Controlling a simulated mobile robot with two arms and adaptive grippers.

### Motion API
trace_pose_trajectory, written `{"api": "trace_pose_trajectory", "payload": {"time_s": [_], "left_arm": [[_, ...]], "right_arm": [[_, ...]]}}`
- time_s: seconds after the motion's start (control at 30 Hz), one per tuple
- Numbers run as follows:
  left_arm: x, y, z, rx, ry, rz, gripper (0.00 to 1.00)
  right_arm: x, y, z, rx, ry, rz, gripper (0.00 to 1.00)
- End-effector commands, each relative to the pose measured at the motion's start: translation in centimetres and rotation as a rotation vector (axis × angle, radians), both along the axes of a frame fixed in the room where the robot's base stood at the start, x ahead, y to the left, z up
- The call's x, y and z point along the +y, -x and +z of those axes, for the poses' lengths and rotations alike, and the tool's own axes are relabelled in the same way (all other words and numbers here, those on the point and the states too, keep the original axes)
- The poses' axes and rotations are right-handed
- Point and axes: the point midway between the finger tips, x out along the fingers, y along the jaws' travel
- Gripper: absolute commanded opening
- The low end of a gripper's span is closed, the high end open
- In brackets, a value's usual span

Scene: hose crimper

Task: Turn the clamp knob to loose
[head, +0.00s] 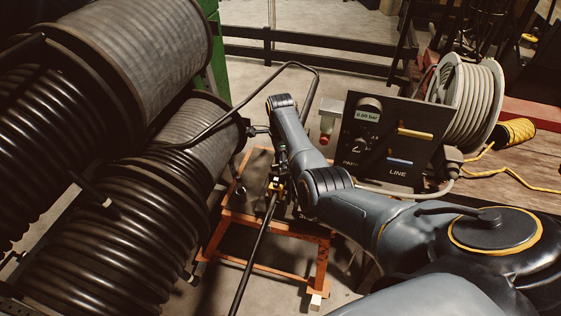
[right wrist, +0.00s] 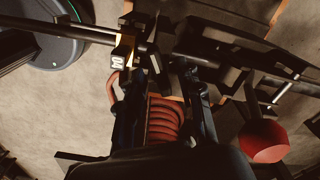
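My right arm reaches from the lower right in the head view and bends down to my right gripper (head: 275,187), beside a long dark bar and above an orange stand (head: 275,235). In the right wrist view the dark fingers of the gripper (right wrist: 172,72) reach up among dark clamp-like parts. I cannot tell whether they touch or grip anything. A brass-coloured block with a number label (right wrist: 118,60) sits left of the fingers. A rounded red knob (right wrist: 265,142) is at the right, apart from the fingers. I cannot tell whether it is the clamp knob. My left gripper is out of view.
Large hose reels (head: 110,220) fill the left. A dark control panel (head: 385,145) with a display stands right of my forearm. A pale hose reel (head: 470,105) stands behind it. A red coil (right wrist: 163,120) shows between the fingers.

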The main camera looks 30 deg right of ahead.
Motion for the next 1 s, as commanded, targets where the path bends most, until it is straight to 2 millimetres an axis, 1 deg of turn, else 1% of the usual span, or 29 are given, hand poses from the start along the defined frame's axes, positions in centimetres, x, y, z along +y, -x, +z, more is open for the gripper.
{"api": "trace_pose_trajectory", "payload": {"time_s": [0.1,0.13,0.3,0.67,0.87,1.0], "left_arm": [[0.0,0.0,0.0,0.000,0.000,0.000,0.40],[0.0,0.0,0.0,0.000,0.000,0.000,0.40],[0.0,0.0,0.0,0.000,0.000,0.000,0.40],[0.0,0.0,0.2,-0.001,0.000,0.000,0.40],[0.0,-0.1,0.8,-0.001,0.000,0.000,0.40],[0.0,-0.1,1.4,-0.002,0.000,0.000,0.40]], "right_arm": [[0.0,0.0,0.0,0.000,0.000,0.000,0.36],[0.0,0.0,0.0,0.000,0.000,0.000,0.34],[0.0,0.0,0.0,0.000,0.000,0.000,0.00],[0.0,0.0,0.1,0.000,0.000,0.022,0.00],[-0.1,0.0,0.2,0.002,0.002,0.106,0.00],[-0.1,0.0,0.3,0.001,0.001,0.209,0.00]]}}
